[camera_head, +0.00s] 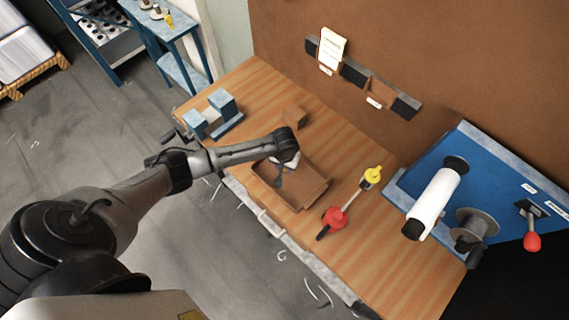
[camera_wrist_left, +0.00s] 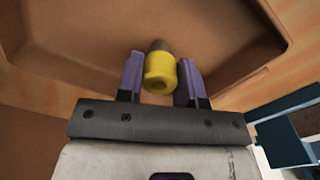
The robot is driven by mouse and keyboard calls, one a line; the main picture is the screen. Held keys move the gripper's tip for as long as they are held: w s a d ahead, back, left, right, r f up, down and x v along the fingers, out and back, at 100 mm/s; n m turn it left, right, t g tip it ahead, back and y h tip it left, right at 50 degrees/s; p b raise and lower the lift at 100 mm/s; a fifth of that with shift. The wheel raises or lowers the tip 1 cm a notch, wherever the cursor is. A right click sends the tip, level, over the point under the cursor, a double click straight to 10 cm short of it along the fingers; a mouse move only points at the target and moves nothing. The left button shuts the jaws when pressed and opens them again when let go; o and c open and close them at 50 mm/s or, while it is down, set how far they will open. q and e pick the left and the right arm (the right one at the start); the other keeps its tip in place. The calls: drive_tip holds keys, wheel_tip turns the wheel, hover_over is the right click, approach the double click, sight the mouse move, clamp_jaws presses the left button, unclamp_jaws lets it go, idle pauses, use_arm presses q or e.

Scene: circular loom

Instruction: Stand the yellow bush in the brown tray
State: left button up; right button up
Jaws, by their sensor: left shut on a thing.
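The yellow bush (camera_wrist_left: 160,74) is a small cylinder with a darker far end. In the left wrist view it sits between the two purple fingers of my left gripper (camera_wrist_left: 160,80), which is shut on it. The brown tray (camera_head: 312,196) lies on the wooden bench in the head view, and its floor and wall (camera_wrist_left: 238,72) fill much of the left wrist view. My left gripper (camera_head: 281,178) is over the tray, pointing down. The bush is hidden in the head view, and I cannot tell whether it touches the tray floor. My right gripper is not in view.
A red and yellow tool-like piece (camera_head: 336,218) lies right of the tray. A small brown block (camera_head: 294,117) and a blue-grey stand (camera_head: 222,108) are behind it. A blue machine with a white roll (camera_head: 434,200) stands at the right. The front right bench is clear.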

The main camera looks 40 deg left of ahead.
use_arm(q)
drive_tip(key=shift+f, duration=0.45)
drive_tip(key=o, duration=1.1)
wheel_tip(320, 180, up, 14)
drive_tip(key=shift+f, duration=0.1)
